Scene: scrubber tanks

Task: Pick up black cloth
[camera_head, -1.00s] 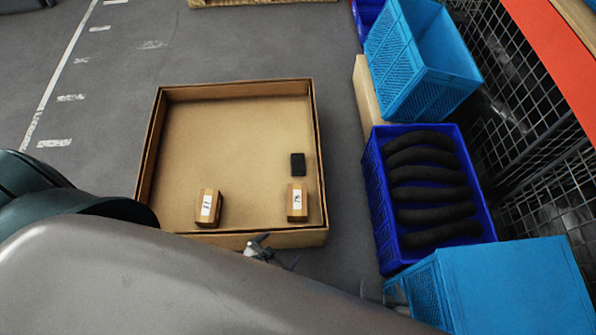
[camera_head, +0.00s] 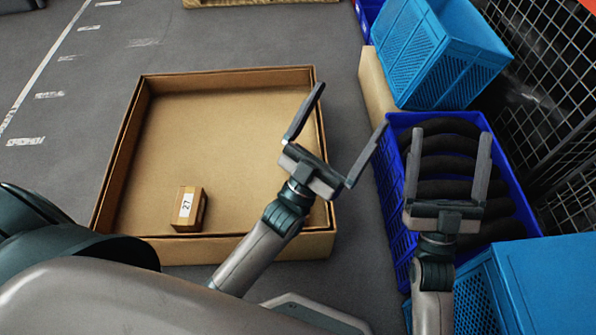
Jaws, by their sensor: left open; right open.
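Several long black rolls (camera_head: 452,166), which look like rolled black cloth, lie side by side in a dark blue crate (camera_head: 393,199) at the right. My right gripper (camera_head: 451,133) is open and empty, over the crate in the picture, with its fingers pointing away and covering parts of the rolls. My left gripper (camera_head: 352,106) is open and empty, at the right edge of the cardboard box (camera_head: 205,72) in the picture. The small black block seen in the box earlier is not visible now, and the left gripper covers that area.
A small brown carton (camera_head: 188,209) labelled 27 sits in the box. A light blue crate (camera_head: 440,55) stands behind the dark blue one, another light blue box (camera_head: 550,285) stands in front. A wire mesh fence (camera_head: 565,95) is at the right. Grey floor is clear at the left.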

